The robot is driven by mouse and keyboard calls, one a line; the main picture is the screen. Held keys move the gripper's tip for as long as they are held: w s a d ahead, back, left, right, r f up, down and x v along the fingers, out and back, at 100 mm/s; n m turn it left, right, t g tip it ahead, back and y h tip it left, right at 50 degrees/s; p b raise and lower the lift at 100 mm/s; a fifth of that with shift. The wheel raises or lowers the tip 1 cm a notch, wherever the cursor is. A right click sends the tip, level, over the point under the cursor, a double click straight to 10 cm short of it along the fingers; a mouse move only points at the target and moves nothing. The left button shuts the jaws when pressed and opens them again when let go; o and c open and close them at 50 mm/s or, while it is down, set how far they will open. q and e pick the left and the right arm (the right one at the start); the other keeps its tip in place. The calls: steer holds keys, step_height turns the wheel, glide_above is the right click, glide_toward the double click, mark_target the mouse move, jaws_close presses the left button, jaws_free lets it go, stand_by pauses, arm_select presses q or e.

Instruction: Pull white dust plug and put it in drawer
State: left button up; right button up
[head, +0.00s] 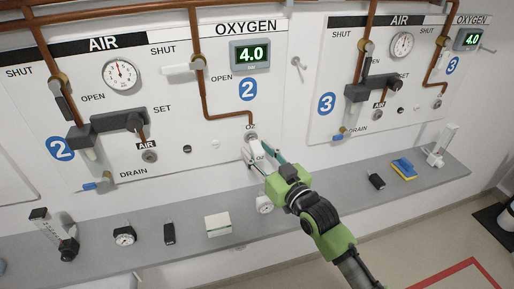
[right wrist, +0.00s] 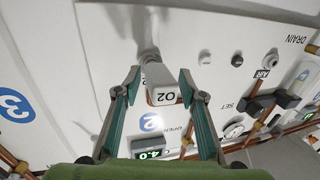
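A white block marked O2 (head: 258,148) sits at the oxygen outlet (head: 250,136) of bay 2. In the right wrist view this block (right wrist: 162,85) lies between my right fingers. My right gripper (right wrist: 160,78) is open around it, with narrow gaps at the sides; contact cannot be seen clearly. In the head view my right gripper (head: 264,158) partly covers the block. A small white plug (head: 215,143) is on the panel left of the outlet, and it shows in the wrist view (right wrist: 205,57). No drawer can be made out. My left gripper is not in view.
A black plug (head: 186,149) is beside the white one. The grey shelf (head: 190,252) below holds a cream box (head: 218,226), a gauge (head: 123,234), a black item (head: 169,233) and a blue-yellow sponge (head: 403,169). Copper pipes (head: 203,95) run above.

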mark_target(259, 158)
jaws_close()
steer(key=shift+a+p+v, duration=0.2)
steer(key=shift+p+v, duration=0.65)
steer(key=shift+v, duration=0.4)
stand_by(0.9)
steer(key=shift+s+d+p, duration=0.15)
steer(key=shift+s+p, duration=0.15)
steer(key=shift+s, duration=0.25)
steer(key=shift+s+d+p, duration=0.15)
steer(key=shift+s+p, duration=0.15)
steer(key=shift+s, duration=0.3)
steer(key=shift+s+d+p, duration=0.25)
steer(key=shift+s+p, duration=0.15)
steer(key=shift+s, duration=0.35)
steer(key=shift+s+d+p, duration=0.2)
steer(key=shift+s+p, duration=0.2)
steer(key=shift+s, duration=0.3)
steer(key=shift+s+d+p, duration=0.25)
steer(key=shift+s+p, duration=0.15)
steer(key=shift+s, duration=0.35)
